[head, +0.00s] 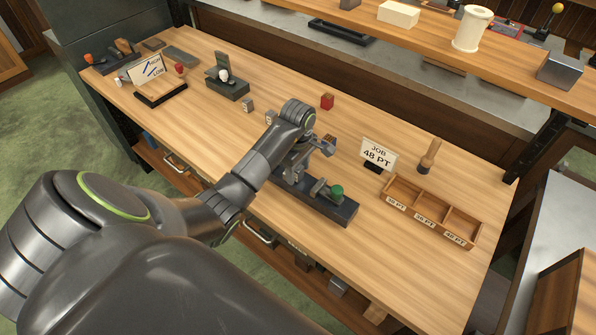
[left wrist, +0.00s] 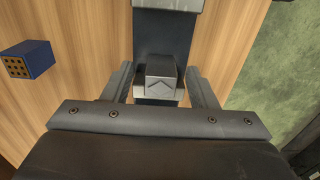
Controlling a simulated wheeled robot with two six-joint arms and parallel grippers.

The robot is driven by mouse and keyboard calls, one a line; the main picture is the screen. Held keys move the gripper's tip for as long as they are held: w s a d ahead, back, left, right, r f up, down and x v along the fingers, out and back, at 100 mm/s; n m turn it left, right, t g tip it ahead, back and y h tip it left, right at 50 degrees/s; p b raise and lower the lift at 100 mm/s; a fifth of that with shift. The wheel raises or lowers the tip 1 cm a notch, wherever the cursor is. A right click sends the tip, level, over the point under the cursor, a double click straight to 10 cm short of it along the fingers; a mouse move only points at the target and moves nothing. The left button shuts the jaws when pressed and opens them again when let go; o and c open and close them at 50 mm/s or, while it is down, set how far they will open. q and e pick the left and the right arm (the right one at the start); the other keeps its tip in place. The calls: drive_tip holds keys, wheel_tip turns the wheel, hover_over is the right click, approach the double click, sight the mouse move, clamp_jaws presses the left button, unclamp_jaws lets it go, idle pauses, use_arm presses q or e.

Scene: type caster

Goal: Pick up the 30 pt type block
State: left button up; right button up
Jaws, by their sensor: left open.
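My left gripper (head: 300,165) reaches over the dark caster bed (head: 335,208) on the wooden bench. In the left wrist view its two fingers (left wrist: 162,88) are open, one on each side of a grey metal block (left wrist: 160,72) with a chevron mark. The block sits on the dark bed, and I see no size mark on it. I cannot tell whether the fingers touch it. A wooden tray (head: 411,211) has three compartments with point-size labels, the left one apparently 30 PT. Its compartments look empty. My right gripper is not in view.
A sign (head: 379,153) reads JOB 48 PT. A green knob (head: 336,190) stands on the caster. A red block (head: 327,101) and two small grey blocks (head: 249,104) stand behind. A blue block (left wrist: 27,60) lies left of the bed. A wooden-handled tool (head: 431,154) stands behind the tray.

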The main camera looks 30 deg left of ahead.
use_arm(q)
clamp_jaws()
drive_tip(key=shift+r, duration=0.1)
wheel_tip(320, 180, up, 5)
drive_tip(key=shift+w+f+b, duration=0.1)
drive_tip(key=shift+b, duration=0.6)
wheel_tip(320, 180, up, 4)
drive_tip(key=p, duration=0.3)
drive_tip(key=shift+f, duration=0.25)
drive_tip(key=shift+r+p, duration=0.85)
drive_tip(key=shift+p, duration=0.05)
